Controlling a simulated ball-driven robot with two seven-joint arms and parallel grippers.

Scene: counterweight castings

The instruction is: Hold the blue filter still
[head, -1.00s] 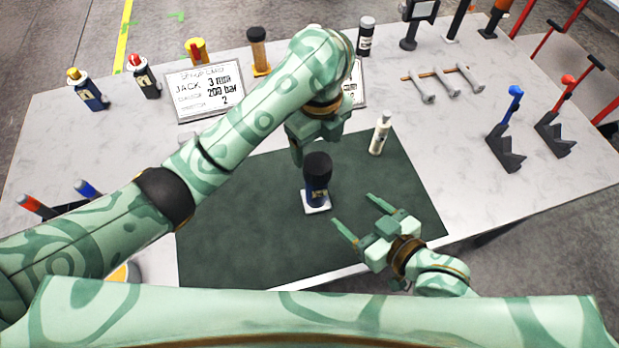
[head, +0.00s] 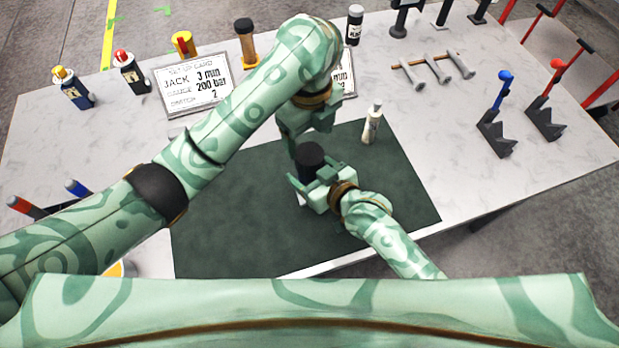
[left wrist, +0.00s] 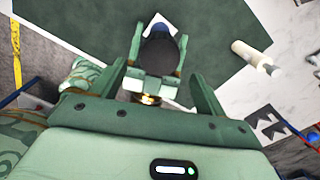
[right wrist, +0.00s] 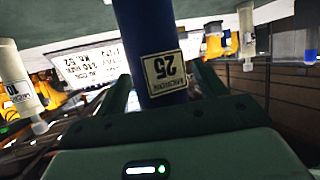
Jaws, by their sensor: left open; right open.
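The blue filter stands on the green mat (head: 240,200). In the head view its black cap (head: 310,157) shows, and my right gripper hides most of its body. My right gripper (head: 311,184) is open with its fingers around the filter. In the right wrist view the blue filter (right wrist: 165,60), labelled 25 micron, stands between the two fingers. My left gripper (head: 300,145) is open and points down, just behind and above the cap. In the left wrist view the filter's black cap (left wrist: 160,52) lies ahead of the open fingers; I cannot tell whether they touch it.
A white filter (head: 371,125) stands at the mat's back right edge. A setup card (head: 193,83), several canisters and hammers (head: 435,68) are farther back. Blue (head: 500,95) and red (head: 552,80) levers stand at the right. The mat's left part is clear.

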